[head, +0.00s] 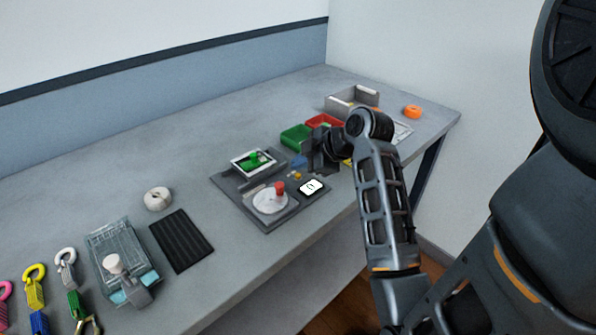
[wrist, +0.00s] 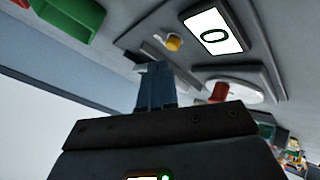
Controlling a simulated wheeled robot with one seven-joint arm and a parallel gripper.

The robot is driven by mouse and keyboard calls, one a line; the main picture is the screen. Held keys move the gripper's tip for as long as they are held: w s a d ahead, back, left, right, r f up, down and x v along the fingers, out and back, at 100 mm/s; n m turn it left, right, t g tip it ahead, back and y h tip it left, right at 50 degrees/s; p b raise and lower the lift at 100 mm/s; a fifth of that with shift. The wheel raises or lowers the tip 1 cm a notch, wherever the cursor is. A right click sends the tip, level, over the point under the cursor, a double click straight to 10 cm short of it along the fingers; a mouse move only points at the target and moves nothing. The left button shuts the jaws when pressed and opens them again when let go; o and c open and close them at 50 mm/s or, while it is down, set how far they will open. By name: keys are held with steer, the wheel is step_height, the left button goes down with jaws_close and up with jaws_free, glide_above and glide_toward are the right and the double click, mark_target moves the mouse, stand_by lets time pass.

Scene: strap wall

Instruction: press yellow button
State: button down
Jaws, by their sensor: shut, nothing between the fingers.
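The small yellow button (head: 297,175) sits on the grey panel (head: 264,224) on the bench, beside the white display (head: 311,187). In the wrist view the yellow button (wrist: 173,42) is just beyond and slightly right of my fingertips, with the display (wrist: 213,31) reading 0 to its right. My gripper (head: 300,162) is shut and empty, close behind the button in the head view. It also shows in the wrist view (wrist: 154,72). A visible gap separates the fingertips from the button in the wrist view; its true depth is unclear.
A red knob on a white disc (head: 268,202) and a green piece on a framed plate (head: 254,160) share the panel. Green (head: 296,136) and red (head: 322,121) bins stand behind my gripper. A black ribbed mat (head: 181,240) lies left.

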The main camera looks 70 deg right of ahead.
steer(key=shift+r, duration=0.1)
step_height(320, 180, up, 5)
steer(key=p, duration=0.4)
stand_by(0.3)
stand_by(0.9)
